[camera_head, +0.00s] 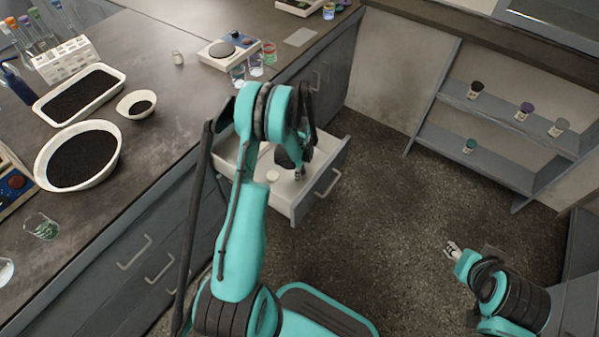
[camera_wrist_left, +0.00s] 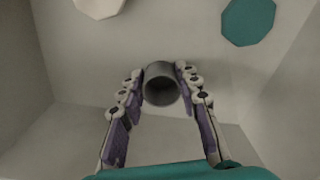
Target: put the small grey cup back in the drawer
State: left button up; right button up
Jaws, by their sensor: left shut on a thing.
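The small grey cup (camera_wrist_left: 161,84) is between the fingertips of my left gripper (camera_wrist_left: 160,80) in the left wrist view, its round opening facing the camera. The gripper is shut on it. In the head view my left gripper (camera_head: 299,174) is over the open drawer (camera_head: 340,160), near its front panel; the cup cannot be made out there. Whether the cup touches the drawer floor I cannot tell. My right gripper (camera_head: 453,249) is away over the floor at the lower right, too small to judge its fingers.
A white flat piece (camera_wrist_left: 99,7) and a teal flat piece (camera_wrist_left: 248,21) lie in the drawer beyond the cup. The counter (camera_head: 150,60) carries a scale (camera_head: 229,51), bowls and trays. A shelf (camera_head: 500,113) with small jars stands at the right.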

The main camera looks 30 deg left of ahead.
pick_arm(q)
jog(key=shift+f, duration=0.15)
jog(key=o, duration=0.9)
